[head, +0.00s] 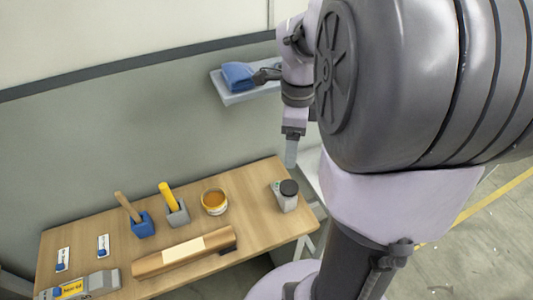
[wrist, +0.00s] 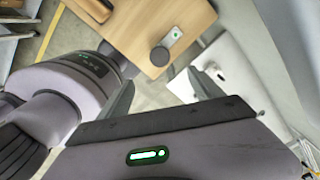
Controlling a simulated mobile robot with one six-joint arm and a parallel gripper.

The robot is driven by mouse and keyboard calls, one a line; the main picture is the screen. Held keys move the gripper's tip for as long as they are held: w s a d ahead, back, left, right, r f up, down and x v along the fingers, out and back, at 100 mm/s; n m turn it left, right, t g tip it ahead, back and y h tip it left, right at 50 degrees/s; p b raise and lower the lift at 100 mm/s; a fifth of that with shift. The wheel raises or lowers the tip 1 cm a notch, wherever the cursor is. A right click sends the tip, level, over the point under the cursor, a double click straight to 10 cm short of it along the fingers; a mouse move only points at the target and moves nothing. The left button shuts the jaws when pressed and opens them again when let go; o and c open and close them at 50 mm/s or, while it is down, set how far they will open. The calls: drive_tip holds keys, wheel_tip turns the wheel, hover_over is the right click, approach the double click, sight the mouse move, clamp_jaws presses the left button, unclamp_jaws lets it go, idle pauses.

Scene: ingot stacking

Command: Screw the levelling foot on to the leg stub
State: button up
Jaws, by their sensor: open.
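A light grey cylinder with a round dark top (head: 288,188) stands at the right end of the wooden table; the dark disc (wrist: 159,57) also shows from above in the wrist view. I cannot tell for certain whether it is the levelling foot. A small light fitting with a dark spot (wrist: 215,72) sits on a white surface in the wrist view; I cannot tell whether it is the leg stub. My gripper (head: 291,155) hangs above and behind the table's right end, apart from the cylinder. In the wrist view my gripper (wrist: 162,92) has its fingers spread with nothing between them.
The wooden table (head: 85,238) also holds a blue block (head: 143,228) with a wooden handle, a grey block (head: 179,215) with a yellow handle, an orange-filled tin (head: 214,202) and a long brown bar (head: 160,264). A wall shelf (head: 235,98) bearing blue cloth is close behind my arm.

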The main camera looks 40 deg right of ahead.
sight(289, 186)
wheel_tip(289, 186, down, 17)
drive_tip(key=b, duration=0.6)
drive_tip(key=shift+d+b, duration=0.1)
drive_tip(key=shift+b, duration=0.3)
drive_tip(key=c, duration=1.3)
drive_tip(key=o, duration=1.2)
drive_tip(key=shift+r, duration=0.1)
wheel_tip(289, 186, up, 4)
drive_tip(key=p, duration=0.3)
drive_tip(key=shift+s+f, duration=0.1)
drive_tip(key=shift+f, duration=0.25)
